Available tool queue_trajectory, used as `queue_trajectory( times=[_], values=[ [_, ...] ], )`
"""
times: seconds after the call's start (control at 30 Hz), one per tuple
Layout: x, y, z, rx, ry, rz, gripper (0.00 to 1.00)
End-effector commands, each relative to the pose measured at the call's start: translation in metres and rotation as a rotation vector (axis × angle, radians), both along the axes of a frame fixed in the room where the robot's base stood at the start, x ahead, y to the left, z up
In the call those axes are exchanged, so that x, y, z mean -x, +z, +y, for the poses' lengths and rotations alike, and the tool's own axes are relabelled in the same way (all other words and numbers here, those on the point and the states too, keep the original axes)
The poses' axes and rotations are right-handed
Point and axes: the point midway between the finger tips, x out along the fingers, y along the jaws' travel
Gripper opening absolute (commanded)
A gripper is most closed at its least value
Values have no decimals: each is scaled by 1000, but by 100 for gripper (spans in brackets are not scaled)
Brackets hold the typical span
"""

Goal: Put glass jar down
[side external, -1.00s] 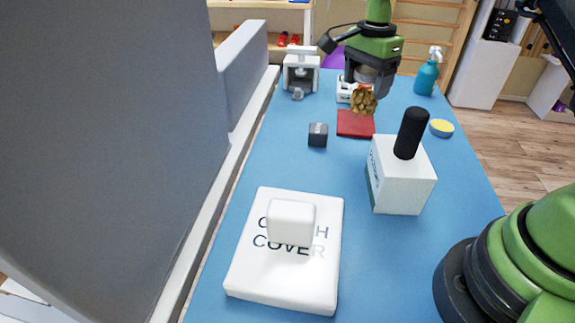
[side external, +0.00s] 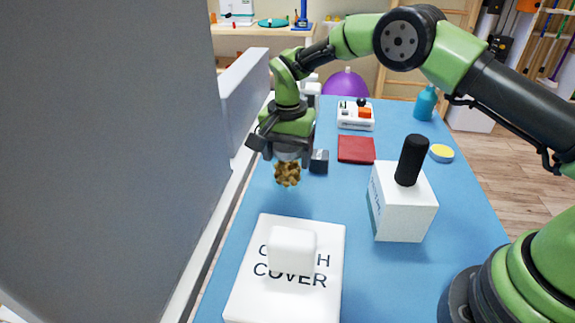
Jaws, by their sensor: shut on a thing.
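My gripper (side external: 286,155) is at the left middle of the blue table in the side external view, pointing down. It is shut on the glass jar (side external: 287,173), which shows brown-gold lumpy contents below the fingers. The jar's glass walls are hard to make out. The jar looks to be above the blue table (side external: 375,270), in front of and left of a small dark block (side external: 319,162). I cannot tell the exact height of the jar over the table.
A white box marked "couch cover" (side external: 255,285) lies in front. A white box (side external: 405,210) with a black cylinder (side external: 411,160) stands to the right. A red square (side external: 356,149), a device with buttons (side external: 356,115), a yellow-topped disc (side external: 441,153) and a teal bottle (side external: 425,103) are farther back. A grey panel (side external: 245,90) borders the left.

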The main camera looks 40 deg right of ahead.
Motion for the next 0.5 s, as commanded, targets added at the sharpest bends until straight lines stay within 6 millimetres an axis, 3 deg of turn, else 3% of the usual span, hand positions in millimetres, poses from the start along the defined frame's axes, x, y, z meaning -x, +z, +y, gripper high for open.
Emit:
queue_trajectory(
  times=[0.2, 0.5],
  values=[
    [0, -28, 0, 1, -1, 1, 39],
    [0, -30, 0, 0, -1, 0, 39]
  ],
)
